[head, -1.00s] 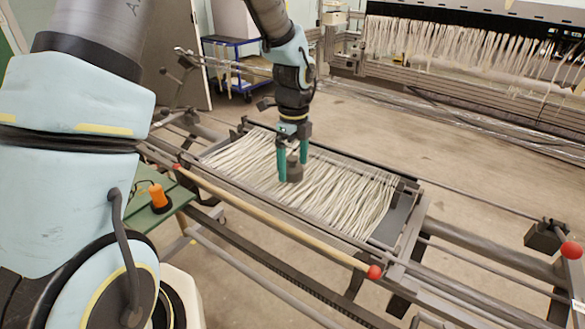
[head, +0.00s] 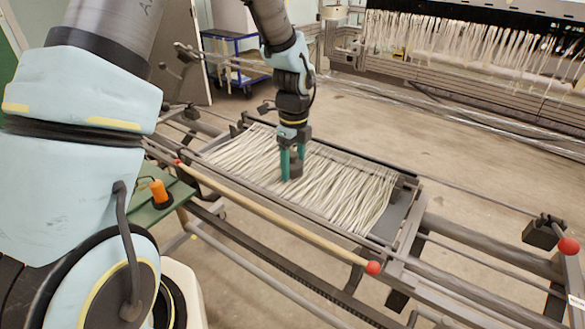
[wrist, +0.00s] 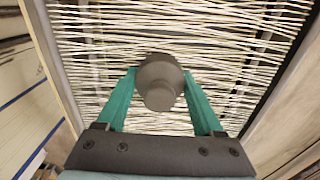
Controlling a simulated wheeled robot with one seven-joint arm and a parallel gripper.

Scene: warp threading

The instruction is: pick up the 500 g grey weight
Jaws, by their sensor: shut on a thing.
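The grey weight (head: 296,169) is a dark grey cylinder with a narrower knob on top. It sits between the two green fingers of my gripper (head: 291,165), over the white warp threads in the middle of the frame. In the wrist view the weight (wrist: 160,82) shows from above, with one finger of my gripper (wrist: 158,92) against each side. The gripper is shut on it. I cannot tell whether the weight's underside touches the threads.
White warp threads (head: 345,193) span a dark metal frame with a wooden bar (head: 270,219) along the near side, ending in a red ball (head: 373,268). A green table (head: 150,212) with an orange object (head: 159,193) stands at left. A loom (head: 460,60) stands behind.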

